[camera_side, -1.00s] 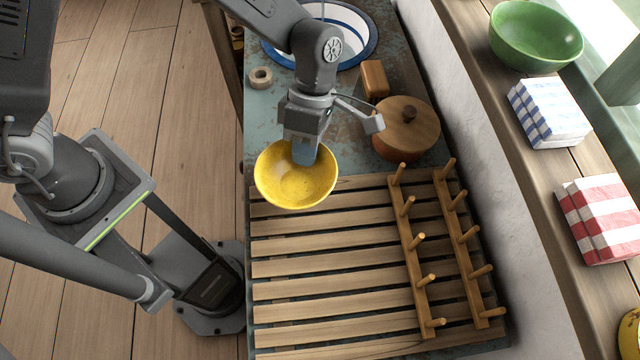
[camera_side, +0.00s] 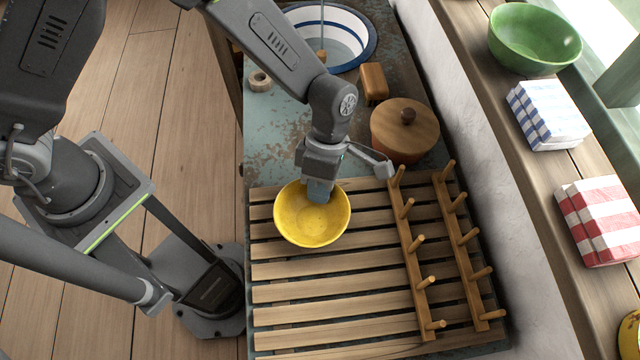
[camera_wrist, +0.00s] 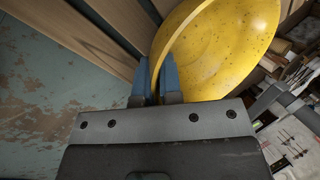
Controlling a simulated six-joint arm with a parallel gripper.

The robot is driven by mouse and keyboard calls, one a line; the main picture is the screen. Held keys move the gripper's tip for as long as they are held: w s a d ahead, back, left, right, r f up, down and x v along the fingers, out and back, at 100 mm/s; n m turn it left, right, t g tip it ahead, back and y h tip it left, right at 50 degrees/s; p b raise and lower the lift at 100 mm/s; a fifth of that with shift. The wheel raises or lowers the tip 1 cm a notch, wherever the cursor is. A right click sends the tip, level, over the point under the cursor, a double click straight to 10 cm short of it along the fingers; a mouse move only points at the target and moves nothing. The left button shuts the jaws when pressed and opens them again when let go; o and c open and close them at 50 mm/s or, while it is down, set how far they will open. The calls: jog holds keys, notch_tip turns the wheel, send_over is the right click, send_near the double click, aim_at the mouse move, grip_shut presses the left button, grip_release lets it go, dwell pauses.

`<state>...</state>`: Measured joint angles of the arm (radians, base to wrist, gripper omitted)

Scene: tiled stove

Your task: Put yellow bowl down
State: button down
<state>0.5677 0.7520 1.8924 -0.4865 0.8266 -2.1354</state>
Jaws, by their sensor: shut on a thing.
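The yellow bowl (camera_side: 308,222) is upright at the upper left part of the wooden slatted rack (camera_side: 330,270) in the side view. I cannot tell whether its base touches the slats. My gripper (camera_side: 320,193) comes down from above and is shut on the bowl's far rim. In the wrist view the two blue fingertips (camera_wrist: 155,80) pinch the rim of the yellow bowl (camera_wrist: 225,45), one on each side of the wall. The slats (camera_wrist: 85,35) show beside the bowl there.
Two rows of wooden pegs (camera_side: 418,262) stand on the rack's right side. A lidded wooden pot (camera_side: 405,135), a wooden block (camera_side: 374,82) and a blue-rimmed basin (camera_side: 368,45) lie behind. A green bowl (camera_side: 535,40) and folded cloths (camera_side: 550,115) are on the right ledge. The front slats are clear.

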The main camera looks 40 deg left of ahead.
jog(key=c, duration=1.3)
grip_release()
jog(key=w+a+r+m+t, duration=0.1)
jog(key=w+a+r+m, duration=0.15)
jog(key=r, duration=0.65)
jog(key=w+a+r+m+t, duration=0.15)
jog(key=a+r, duration=0.25)
jog(key=r, duration=0.4)
jog(key=s+a+r+m+t+y, duration=0.1)
jog(key=s+a+r+m+t, duration=0.3)
jog(key=a+m, duration=0.5)
jog(key=s+a+r+m+t, duration=0.3)
jog(key=s+a+r+m, duration=0.3)
jog(key=a+m, duration=0.3)
jog(key=shift+s+a+t+y, duration=0.25)
jog(key=shift+s+t+y, duration=0.15)
jog(key=shift+s, duration=0.3)
